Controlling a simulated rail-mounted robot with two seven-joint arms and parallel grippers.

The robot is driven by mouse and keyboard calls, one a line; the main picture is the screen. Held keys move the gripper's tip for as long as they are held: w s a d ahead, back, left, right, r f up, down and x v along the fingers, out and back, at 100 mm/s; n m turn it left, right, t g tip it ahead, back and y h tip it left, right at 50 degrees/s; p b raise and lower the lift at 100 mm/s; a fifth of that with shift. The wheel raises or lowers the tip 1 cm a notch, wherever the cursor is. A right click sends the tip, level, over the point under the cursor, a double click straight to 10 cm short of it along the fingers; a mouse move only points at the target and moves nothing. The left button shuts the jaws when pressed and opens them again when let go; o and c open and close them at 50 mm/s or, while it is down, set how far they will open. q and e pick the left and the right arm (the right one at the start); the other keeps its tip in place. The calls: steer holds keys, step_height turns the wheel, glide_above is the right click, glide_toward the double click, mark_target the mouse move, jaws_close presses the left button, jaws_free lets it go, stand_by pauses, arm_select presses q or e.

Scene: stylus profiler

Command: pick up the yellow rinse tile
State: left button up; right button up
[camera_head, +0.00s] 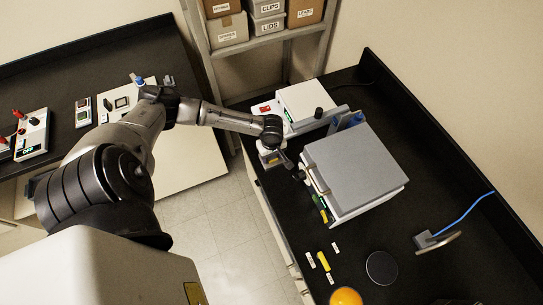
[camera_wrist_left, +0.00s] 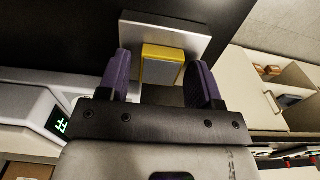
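A yellow-edged block with a greyish face, which looks like the yellow rinse tile (camera_wrist_left: 163,67), shows in the left wrist view between the two purple fingers of my left gripper (camera_wrist_left: 162,80). The fingers are apart, with a clear gap on the left side; the right finger is close to the block's edge, and contact cannot be told. A pale grey plate (camera_wrist_left: 165,29) lies behind the block. In the head view my left gripper (camera_head: 280,160) is at the bench's left edge, beside the grey-lidded instrument; the tile is small and partly hidden there. My right gripper is not in view.
The grey-lidded box (camera_head: 352,165) stands close to the right of my left gripper. A white device (camera_head: 305,102) stands behind it. Small yellow (camera_head: 323,261) and white labels, a dark disc (camera_head: 381,268) and an orange dome (camera_head: 346,297) are nearer.

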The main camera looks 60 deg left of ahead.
arm_select(q)
steer(key=c, duration=0.8)
steer(key=shift+o, duration=0.2)
step_height(320, 180, up, 18)
steer(key=shift+p, duration=0.4)
steer(key=o, duration=0.3)
jaws_close()
